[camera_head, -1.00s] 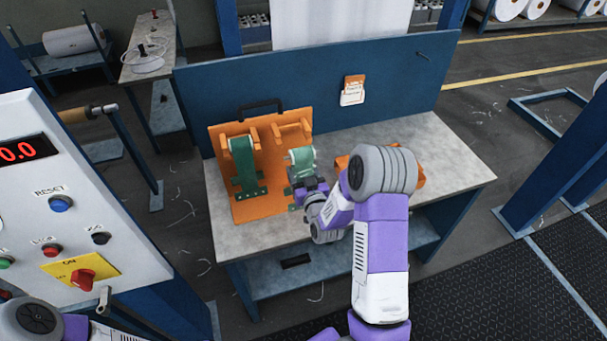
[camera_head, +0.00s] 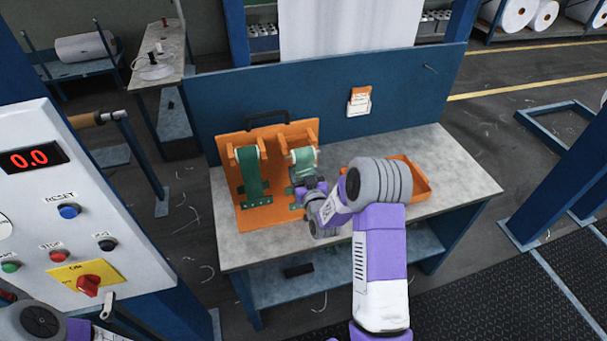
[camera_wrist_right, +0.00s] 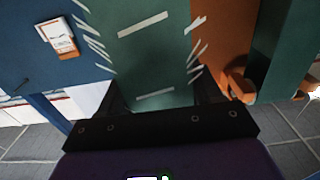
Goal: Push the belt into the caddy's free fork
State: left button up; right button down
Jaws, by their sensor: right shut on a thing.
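The orange caddy (camera_head: 275,185) with a black handle stands on the table, its board tilted. Its left fork holds a green belt (camera_head: 250,172) that hangs down. A second green belt (camera_head: 302,158) is at the caddy's right fork (camera_head: 282,146), its roll between or just in front of the prongs; I cannot tell if it is seated. My right gripper (camera_head: 304,182) is shut on this belt from the front. In the right wrist view the belt (camera_wrist_right: 150,50) with white dashes fills the space ahead of the jaws. My left gripper is not in view.
An orange tray (camera_head: 418,178) lies on the table (camera_head: 455,178), right of the caddy and partly behind my right arm. A blue back panel (camera_head: 400,105) with an orange-and-white tag (camera_head: 359,101) rises behind. A control box (camera_head: 130,235) stands at the left.

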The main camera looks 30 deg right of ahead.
jog(key=shift+w+d+r+b, duration=0.1)
jog(key=shift+w+b, duration=0.2)
jog(key=shift+w, duration=0.25)
jog(key=shift+b+x, duration=1.1)
jog(key=shift+x, duration=0.6)
jog(key=shift+c, duration=0.7)
grip_release()
jog(key=shift+s, duration=0.1)
jog(key=v, duration=0.7)
jog(key=shift+b, duration=0.45)
jog(key=shift+s, duration=0.15)
